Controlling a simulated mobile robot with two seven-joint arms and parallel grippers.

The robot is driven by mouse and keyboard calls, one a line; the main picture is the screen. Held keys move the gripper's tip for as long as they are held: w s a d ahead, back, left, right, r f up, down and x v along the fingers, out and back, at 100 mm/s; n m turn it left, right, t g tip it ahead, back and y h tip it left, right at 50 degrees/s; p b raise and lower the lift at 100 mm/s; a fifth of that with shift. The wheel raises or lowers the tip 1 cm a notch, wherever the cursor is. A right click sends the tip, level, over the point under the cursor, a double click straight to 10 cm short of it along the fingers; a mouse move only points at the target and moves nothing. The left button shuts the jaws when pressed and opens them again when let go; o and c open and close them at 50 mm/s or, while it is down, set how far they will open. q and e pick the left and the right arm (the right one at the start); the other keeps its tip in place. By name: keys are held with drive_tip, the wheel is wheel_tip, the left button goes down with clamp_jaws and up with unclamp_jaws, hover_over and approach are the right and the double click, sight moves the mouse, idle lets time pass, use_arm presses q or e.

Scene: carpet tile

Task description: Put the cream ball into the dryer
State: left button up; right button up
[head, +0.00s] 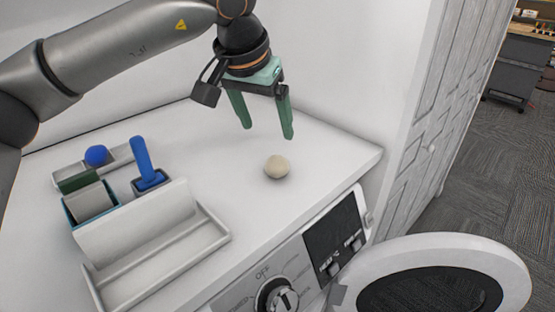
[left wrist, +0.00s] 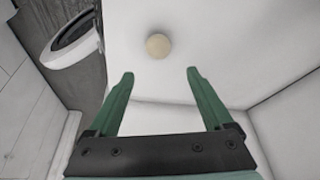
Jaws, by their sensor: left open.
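The cream ball (head: 277,166) rests on the white top of the dryer, near its front right part. My left gripper (head: 268,132) is open and empty above the top, a little behind the ball and apart from it. In the left wrist view the ball (left wrist: 158,46) lies beyond the two green fingertips (left wrist: 160,74), roughly midway between their lines. The dryer (head: 292,262) has its round door (head: 430,250) swung open at the lower right. The drum opening is out of the head view. My right gripper is not in view.
Grey trays (head: 160,262) with a white roll, a blue-handled tool (head: 143,160) and a blue ball (head: 96,155) occupy the left of the top. A white panelled door (head: 420,110) stands at the right. The top around the cream ball is clear.

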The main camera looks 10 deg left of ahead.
use_arm(q)
hover_over(276, 160)
drive_tip(key=s, duration=0.2)
drive_tip(key=f, duration=0.5)
drive_tip(key=shift+w+a, duration=0.2)
drive_tip(key=shift+a, duration=0.05)
drive_tip(key=shift+s+p+x, duration=0.15)
drive_tip(key=shift+x, duration=1.2)
drive_tip(key=shift+s+p+x, duration=0.1)
drive_tip(key=shift+p+x, duration=0.05)
drive_tip(key=shift+x, duration=1.2)
drive_tip(key=shift+f, duration=0.1)
drive_tip(key=shift+c, duration=0.2)
clamp_jaws()
